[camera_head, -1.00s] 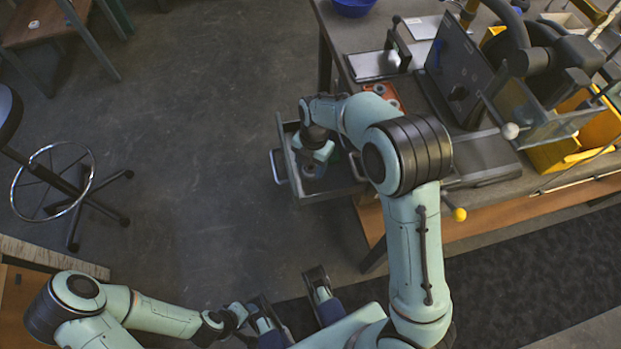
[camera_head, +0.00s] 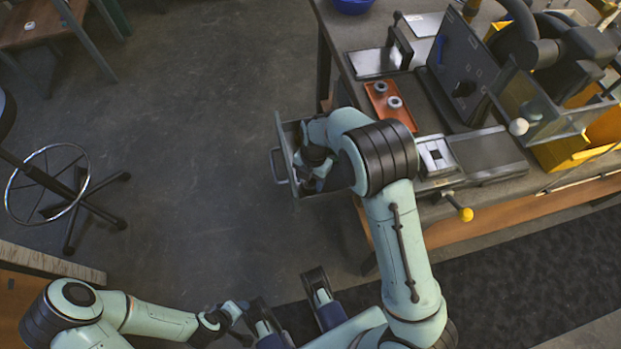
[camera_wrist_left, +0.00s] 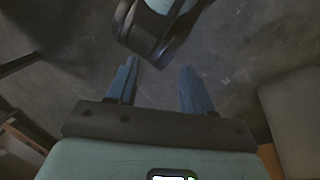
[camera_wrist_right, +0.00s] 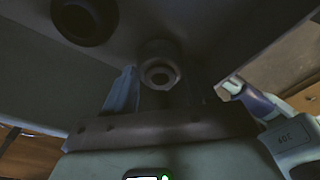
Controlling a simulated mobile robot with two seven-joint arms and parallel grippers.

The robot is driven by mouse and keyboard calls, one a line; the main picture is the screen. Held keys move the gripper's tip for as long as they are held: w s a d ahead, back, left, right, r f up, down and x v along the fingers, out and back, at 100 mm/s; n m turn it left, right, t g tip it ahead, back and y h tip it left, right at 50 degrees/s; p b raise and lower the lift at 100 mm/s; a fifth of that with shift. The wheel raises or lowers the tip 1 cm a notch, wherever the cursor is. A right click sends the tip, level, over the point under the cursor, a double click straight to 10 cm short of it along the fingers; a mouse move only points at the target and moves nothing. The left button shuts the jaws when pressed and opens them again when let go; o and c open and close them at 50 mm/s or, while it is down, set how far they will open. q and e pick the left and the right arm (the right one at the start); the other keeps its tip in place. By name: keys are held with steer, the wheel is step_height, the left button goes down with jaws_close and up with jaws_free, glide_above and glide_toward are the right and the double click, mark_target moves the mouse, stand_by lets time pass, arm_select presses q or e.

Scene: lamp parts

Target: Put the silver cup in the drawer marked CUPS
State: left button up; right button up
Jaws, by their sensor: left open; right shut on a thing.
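The silver cup, a grey round hollow piece (camera_wrist_right: 160,74), sits between the fingers of my right gripper (camera_wrist_right: 158,95) in the right wrist view. The gripper is shut on it; its right finger is mostly hidden. In the head view my right wrist reaches down over the open drawer (camera_head: 283,133), and my arm hides the cup and most of the drawer's inside. Grey walls surround the cup in the right wrist view. No CUPS marking is readable. My left gripper (camera_wrist_left: 157,88) is open and empty, low over the floor, away from the bench.
A dark round piece (camera_wrist_right: 85,18) lies beyond the cup. The bench holds an orange tray (camera_head: 404,117) with two small rings, a grey machine (camera_head: 463,75) and a yellow bin (camera_head: 570,150). A stool (camera_head: 75,185) stands left. The floor between is clear.

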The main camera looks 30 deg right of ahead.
steer(key=o, duration=0.8)
steer(key=shift+f, duration=0.1)
arm_select(q)
steer(key=shift+w, duration=0.1)
arm_select(e)
steer(key=shift+r, duration=0.35)
arm_select(q)
steer(key=shift+g+h, duration=0.3)
steer(key=shift+g, duration=0.4)
steer(key=s+r+p, duration=0.1)
steer(key=s+d+r+p, duration=0.1)
steer(key=s, duration=0.1)
steer(key=s+d+r, duration=0.1)
steer(key=shift+s+r+p, duration=0.15)
steer(key=shift+p, duration=0.25)
arm_select(e)
steer(key=r, duration=0.4)
steer(key=d+r, duration=0.1)
steer(key=r, duration=0.6)
steer(key=shift+w+d+r, duration=0.15)
steer(key=shift+w+r, duration=0.15)
steer(key=shift+w, duration=0.1)
arm_select(q)
steer(key=shift+a, duration=0.1)
arm_select(e)
steer(key=shift+s, duration=0.1)
